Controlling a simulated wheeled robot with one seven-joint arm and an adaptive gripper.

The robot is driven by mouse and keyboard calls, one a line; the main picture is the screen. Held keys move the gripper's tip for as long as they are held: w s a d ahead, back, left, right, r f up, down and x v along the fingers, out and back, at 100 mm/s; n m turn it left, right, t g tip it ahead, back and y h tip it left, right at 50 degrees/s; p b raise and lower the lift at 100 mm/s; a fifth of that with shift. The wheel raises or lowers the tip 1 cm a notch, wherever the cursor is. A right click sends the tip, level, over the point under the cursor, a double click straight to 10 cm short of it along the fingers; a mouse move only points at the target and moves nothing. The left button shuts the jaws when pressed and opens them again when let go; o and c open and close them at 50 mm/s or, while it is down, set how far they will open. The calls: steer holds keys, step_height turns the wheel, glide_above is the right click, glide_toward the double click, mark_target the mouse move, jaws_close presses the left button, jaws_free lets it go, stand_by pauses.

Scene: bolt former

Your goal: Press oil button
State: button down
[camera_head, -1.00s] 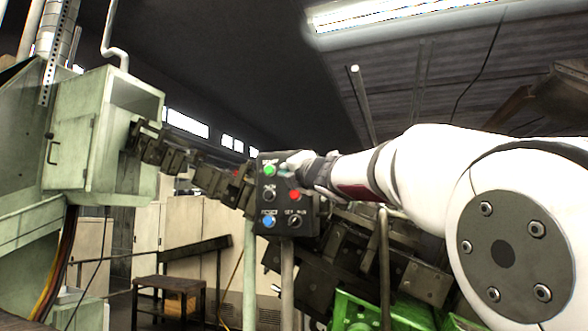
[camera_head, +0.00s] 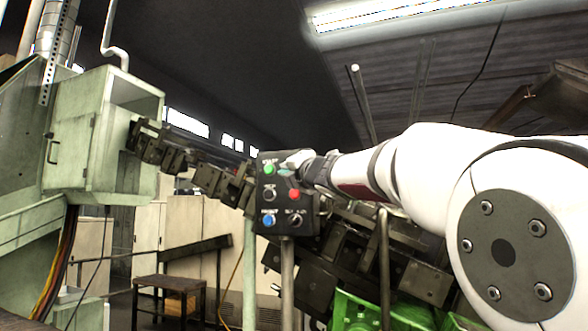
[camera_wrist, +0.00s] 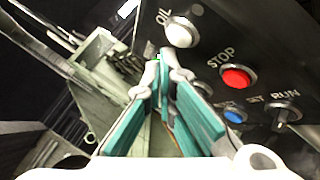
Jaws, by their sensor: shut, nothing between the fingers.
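The oil button (camera_wrist: 182,32) is a round white button beside the word OIL on a black control panel (camera_wrist: 215,45), near the top of the wrist view. In the head view, the panel (camera_head: 283,207) stands on a post, and my gripper covers its upper right corner, where the oil button is not clearly visible. My gripper (camera_head: 289,160) is shut and empty at that corner. In the wrist view, my gripper's teal-padded fingertips (camera_wrist: 165,62) meet just below and left of the oil button. I cannot tell whether they touch the panel.
A red STOP button (camera_wrist: 236,77), a blue button (camera_wrist: 234,117) and a RUN knob (camera_wrist: 285,113) sit close to the fingers. The head view also shows a green button (camera_head: 270,169). Dark chain-like machinery (camera_head: 205,178) runs behind the panel. A green machine cabinet (camera_head: 95,140) is at left.

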steer(key=shift+w, duration=0.1)
steer(key=shift+w+d, duration=0.1)
steer(key=shift+w, duration=0.2)
steer(key=shift+w+d, duration=0.2)
steer(key=shift+w, duration=0.25)
stand_by(0.7)
stand_by(0.4)
steer(key=shift+s+a, duration=0.3)
steer(key=shift+s, duration=0.5)
steer(key=shift+s+a+b, duration=0.3)
steer(key=shift+s+b, duration=0.3)
steer(key=shift+s, duration=0.2)
steer(key=shift+s+a+b, duration=0.25)
steer(key=shift+s+b, duration=0.35)
steer(key=shift+s, duration=0.2)
steer(key=shift+s+a+b, duration=0.3)
steer(key=shift+s+b, duration=0.3)
steer(key=shift+s, duration=0.2)
